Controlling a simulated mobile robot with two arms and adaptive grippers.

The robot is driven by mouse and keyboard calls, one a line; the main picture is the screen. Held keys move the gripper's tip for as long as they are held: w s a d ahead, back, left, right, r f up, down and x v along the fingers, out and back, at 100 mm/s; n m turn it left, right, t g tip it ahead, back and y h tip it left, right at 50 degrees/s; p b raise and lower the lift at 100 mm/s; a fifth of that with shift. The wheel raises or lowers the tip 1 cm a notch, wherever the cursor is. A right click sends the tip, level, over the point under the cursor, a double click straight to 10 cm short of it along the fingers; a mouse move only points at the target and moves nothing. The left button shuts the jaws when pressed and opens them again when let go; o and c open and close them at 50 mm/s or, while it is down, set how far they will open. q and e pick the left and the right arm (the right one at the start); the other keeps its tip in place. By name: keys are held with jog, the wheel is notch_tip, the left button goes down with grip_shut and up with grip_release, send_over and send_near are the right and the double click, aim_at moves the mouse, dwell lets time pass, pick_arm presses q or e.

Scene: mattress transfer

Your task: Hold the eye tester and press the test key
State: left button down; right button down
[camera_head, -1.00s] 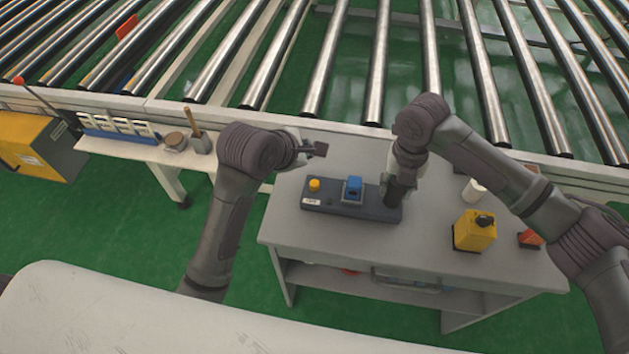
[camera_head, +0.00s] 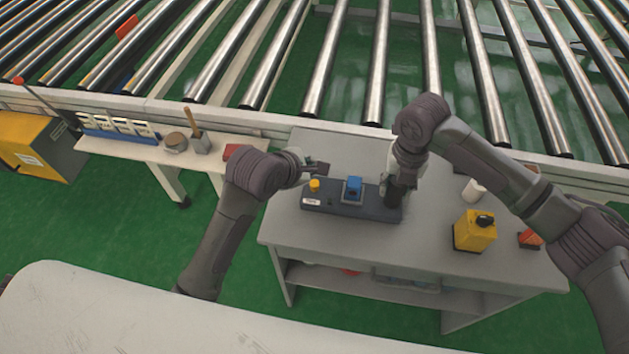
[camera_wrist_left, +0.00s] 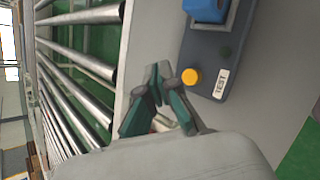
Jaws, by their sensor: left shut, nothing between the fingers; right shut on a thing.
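The eye tester (camera_head: 345,208) is a dark grey flat box on the grey table, with a yellow round key (camera_head: 314,184) at its left end and a blue block (camera_head: 353,187) in its middle. In the left wrist view the yellow key (camera_wrist_left: 191,76) sits beside a label reading TEST (camera_wrist_left: 221,84). My right gripper (camera_head: 396,193) is shut on the tester's right end, and its fingers are partly hidden by the arm. My left gripper (camera_head: 318,168) is shut and empty, just behind and above the yellow key, apart from it. Its closed fingertips also show in the left wrist view (camera_wrist_left: 160,70).
A yellow box with a black knob (camera_head: 474,230), a white cylinder (camera_head: 474,190) and an orange-red item (camera_head: 530,238) stand on the table's right side. A roller conveyor (camera_head: 375,70) runs behind. A side shelf (camera_head: 150,150) at left holds small items.

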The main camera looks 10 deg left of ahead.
aim_at(318, 180)
pick_arm(q)
jog(key=shift+f, duration=1.6)
pick_arm(e)
jog(key=shift+r, duration=0.1)
pick_arm(q)
jog(key=shift+f, duration=0.4)
jog(key=shift+f, duration=0.9)
dwell(1.1)
jog(key=shift+r, duration=1.35)
jog(key=shift+r, duration=2.5)
